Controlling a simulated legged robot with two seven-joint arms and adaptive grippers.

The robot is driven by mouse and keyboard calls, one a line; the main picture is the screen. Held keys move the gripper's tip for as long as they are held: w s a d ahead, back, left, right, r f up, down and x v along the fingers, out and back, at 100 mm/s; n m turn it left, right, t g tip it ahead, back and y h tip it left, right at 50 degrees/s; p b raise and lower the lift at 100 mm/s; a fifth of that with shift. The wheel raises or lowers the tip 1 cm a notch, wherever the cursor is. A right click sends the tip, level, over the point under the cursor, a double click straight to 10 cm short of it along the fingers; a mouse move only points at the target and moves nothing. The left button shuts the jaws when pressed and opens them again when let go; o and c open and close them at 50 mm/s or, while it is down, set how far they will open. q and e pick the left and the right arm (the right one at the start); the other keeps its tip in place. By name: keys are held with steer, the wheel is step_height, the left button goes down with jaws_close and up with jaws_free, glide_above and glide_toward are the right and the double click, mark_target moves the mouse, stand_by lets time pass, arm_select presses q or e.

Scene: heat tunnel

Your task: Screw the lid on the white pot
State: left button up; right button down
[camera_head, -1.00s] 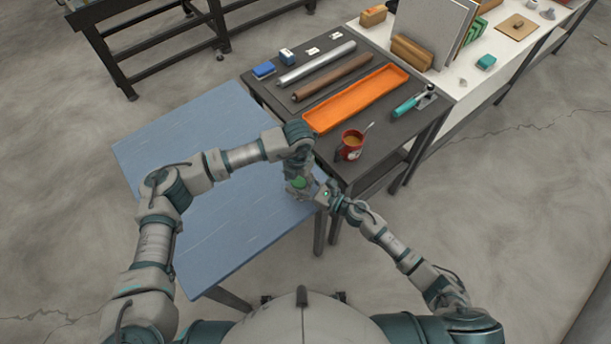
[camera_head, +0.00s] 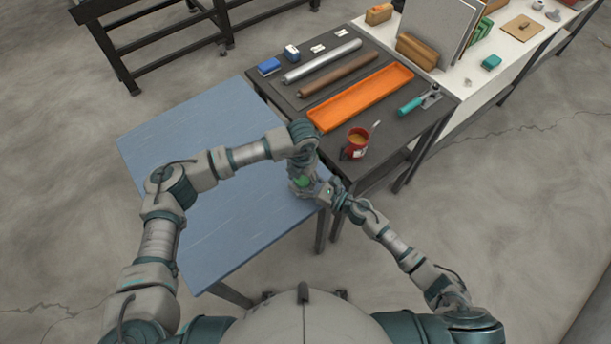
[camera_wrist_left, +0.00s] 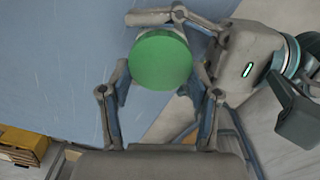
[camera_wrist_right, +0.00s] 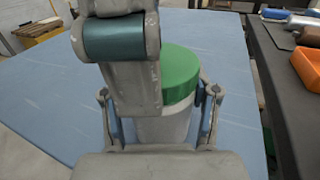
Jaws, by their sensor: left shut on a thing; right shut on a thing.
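The white pot (camera_wrist_right: 165,128) stands upright at the near right corner of the blue table, with the round green lid (camera_wrist_right: 180,76) on its top; I cannot tell how tight it is. My right gripper (camera_wrist_right: 160,118) is shut around the pot's body from the side. My left gripper (camera_wrist_left: 160,80) comes from above and is shut on the green lid (camera_wrist_left: 160,60), one finger on each side. In the head view the left gripper (camera_head: 301,184) hides most of the pot, and only a bit of green shows. The right gripper (camera_head: 328,193) meets it from the right.
The blue table (camera_head: 200,130) is otherwise bare.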

arm_select(q)
steer(key=shift+a+f, duration=0.15)
steer(key=shift+f, duration=0.05)
steer(key=m, duration=0.9)
steer(key=shift+w+m, duration=0.1)
steer(key=shift+m, duration=0.3)
steer(key=m, duration=0.4)
steer(key=shift+o, duration=0.2)
steer(key=shift+o, duration=0.6)
steer(key=m, duration=0.5)
steer(key=shift+w+f+m, duration=0.1)
steer(key=shift+w+m, duration=0.15)
steer(key=shift+m, duration=0.15)
steer(key=shift+a, duration=0.1)
steer(key=shift+o, duration=0.2)
